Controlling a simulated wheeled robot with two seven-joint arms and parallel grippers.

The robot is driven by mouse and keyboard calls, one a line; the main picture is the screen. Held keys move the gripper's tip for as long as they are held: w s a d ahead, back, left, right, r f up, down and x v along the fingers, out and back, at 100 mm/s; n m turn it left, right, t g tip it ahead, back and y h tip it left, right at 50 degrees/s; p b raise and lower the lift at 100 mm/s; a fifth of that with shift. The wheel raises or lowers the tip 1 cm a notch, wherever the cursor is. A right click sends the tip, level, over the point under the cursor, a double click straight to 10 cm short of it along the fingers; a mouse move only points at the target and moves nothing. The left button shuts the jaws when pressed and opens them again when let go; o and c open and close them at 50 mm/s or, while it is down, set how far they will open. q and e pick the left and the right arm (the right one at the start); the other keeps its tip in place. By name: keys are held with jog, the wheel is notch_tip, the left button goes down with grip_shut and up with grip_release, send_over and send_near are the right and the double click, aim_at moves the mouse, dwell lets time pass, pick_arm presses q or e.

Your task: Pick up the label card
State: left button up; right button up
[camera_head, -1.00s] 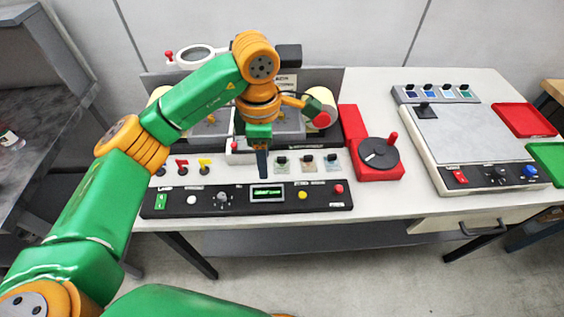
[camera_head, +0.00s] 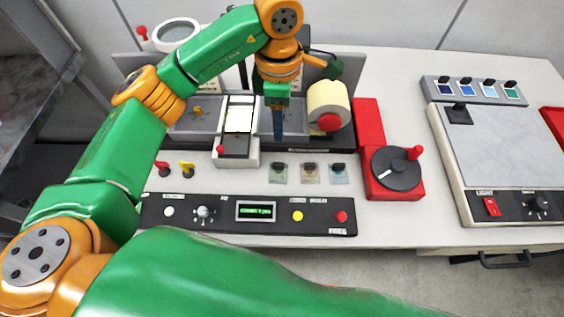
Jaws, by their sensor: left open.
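Several small cards with black clips are in view, and I cannot tell which one is the label card. Three stand in a row in front of the machine: a greenish card (camera_head: 279,176), a beige card (camera_head: 310,177) and a pale blue card (camera_head: 340,177). More clipped cards, blue to green (camera_head: 467,89), sit in a rack at the right. My left gripper (camera_head: 279,138) points down, open and empty, behind the front row and just right of a white holder (camera_head: 237,161) with a bright white label strip (camera_head: 239,115). Its fingers overlap edge-on. My right gripper is out of view.
The label roll (camera_head: 328,97) stands close right of my left gripper. A red crank unit (camera_head: 394,170), a black control panel (camera_head: 205,226) and a grey flat plate (camera_head: 495,145) surround the work area. Bare table lies between the crank and plate.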

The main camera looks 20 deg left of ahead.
pick_arm(q)
jog(key=b, duration=0.4)
send_near(278, 164)
notch_tip(278, 164, down, 2)
jog(key=b, duration=0.2)
jog(key=shift+f+b, duration=0.1)
jog(key=shift+b, duration=0.3)
jog(key=shift+w+f, duration=0.1)
jog(key=shift+f, duration=0.2)
jog(key=f+p, duration=0.3)
jog(key=shift+s+f, duration=0.1)
jog(key=shift+s, duration=0.2)
notch_tip(278, 164, down, 3)
jog(key=shift+r, duration=0.15)
jog(key=shift+w+f, duration=0.1)
jog(key=shift+f, duration=0.15)
grip_shut()
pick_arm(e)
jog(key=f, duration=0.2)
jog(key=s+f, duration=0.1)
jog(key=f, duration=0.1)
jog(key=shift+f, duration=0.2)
